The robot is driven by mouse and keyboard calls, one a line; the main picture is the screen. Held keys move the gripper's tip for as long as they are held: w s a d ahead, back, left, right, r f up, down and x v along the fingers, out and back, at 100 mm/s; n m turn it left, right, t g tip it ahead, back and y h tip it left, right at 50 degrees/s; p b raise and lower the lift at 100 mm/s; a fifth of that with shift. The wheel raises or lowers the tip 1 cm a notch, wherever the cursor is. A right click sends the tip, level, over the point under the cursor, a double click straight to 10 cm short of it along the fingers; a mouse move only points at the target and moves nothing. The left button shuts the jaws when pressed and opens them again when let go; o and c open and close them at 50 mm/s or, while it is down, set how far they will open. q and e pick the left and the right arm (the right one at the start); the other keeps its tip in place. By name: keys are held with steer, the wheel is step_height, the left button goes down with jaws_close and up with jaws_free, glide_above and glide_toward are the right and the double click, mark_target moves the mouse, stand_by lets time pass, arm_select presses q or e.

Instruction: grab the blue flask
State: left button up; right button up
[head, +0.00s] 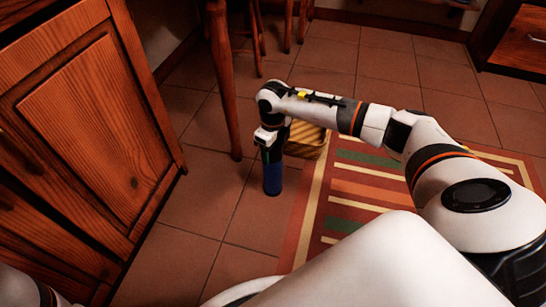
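The blue flask (272,181) stands upright on the tiled floor, just left of the striped rug. My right arm reaches across from the right and bends down over it. My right gripper (271,156) points downward at the flask's upper part, which it and the wrist hide. The fingers are dark and small here, so I cannot tell whether they are closed on the flask or only around it. Only a bit of my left arm shows at the lower left corner, and its gripper is out of view.
A yellowish woven basket (308,141) sits right behind the flask, partly hidden by my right arm. A wooden leg (224,90) rises left of the flask. A wooden cabinet (85,130) fills the left side. The striped rug (352,188) lies flat at right.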

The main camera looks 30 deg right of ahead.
jaws_close()
steer(key=shift+r, duration=0.15)
